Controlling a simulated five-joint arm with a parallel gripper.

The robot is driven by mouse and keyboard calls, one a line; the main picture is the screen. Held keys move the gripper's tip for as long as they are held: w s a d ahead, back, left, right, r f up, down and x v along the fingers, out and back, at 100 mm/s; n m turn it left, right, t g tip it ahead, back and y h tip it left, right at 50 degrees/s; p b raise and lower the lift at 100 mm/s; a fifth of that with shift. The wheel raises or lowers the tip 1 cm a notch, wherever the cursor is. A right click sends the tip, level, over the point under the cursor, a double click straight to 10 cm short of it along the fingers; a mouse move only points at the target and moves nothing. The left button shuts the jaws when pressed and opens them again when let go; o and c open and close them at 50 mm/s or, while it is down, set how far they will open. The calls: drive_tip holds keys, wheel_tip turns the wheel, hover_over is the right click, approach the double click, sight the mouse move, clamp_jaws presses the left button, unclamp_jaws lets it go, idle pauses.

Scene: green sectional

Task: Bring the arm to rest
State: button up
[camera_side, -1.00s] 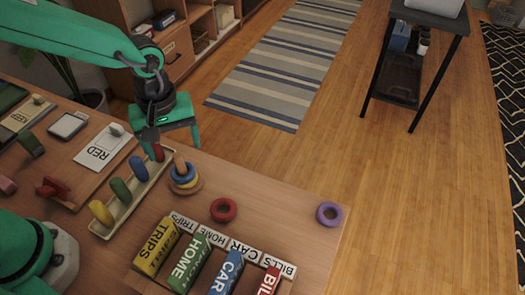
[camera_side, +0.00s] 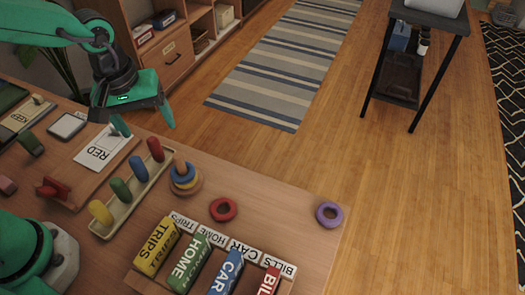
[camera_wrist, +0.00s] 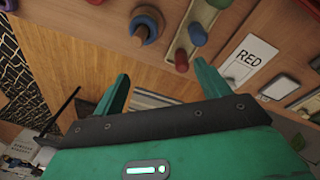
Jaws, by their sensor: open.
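My gripper (camera_side: 146,127) is open and empty, raised above the far edge of the desk (camera_side: 262,195) in the side view. Its two green fingers are spread apart and touch nothing that I can make out. In the wrist view the gripper (camera_wrist: 162,80) also shows spread fingers with nothing between them. The cream rack (camera_side: 136,205) of colored pegs stands on the desk, nearer the camera than my gripper. The RED card (camera_side: 100,147) lies below and left of the gripper, partly overlapped in the side view by one finger.
A ring stack (camera_side: 184,182), a red ring (camera_side: 222,209) and a purple ring (camera_side: 329,214) are on the desk. Labelled blocks, including HOME (camera_side: 190,262), stand in a holder at the front. A wooden cabinet (camera_side: 165,60) is behind. The desk's right part is mostly clear.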

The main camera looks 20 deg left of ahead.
drive_tip(key=s+a+r+m+t, duration=0.4)
drive_tip(key=s+a+r+m, duration=0.2)
drive_tip(key=a, duration=0.6)
wheel_tip(320, 180, up, 2)
drive_tip(key=s, duration=0.2)
drive_tip(key=shift+s+m+y, duration=0.3)
drive_tip(key=shift+s+m, duration=0.05)
drive_tip(key=shift+m, duration=0.05)
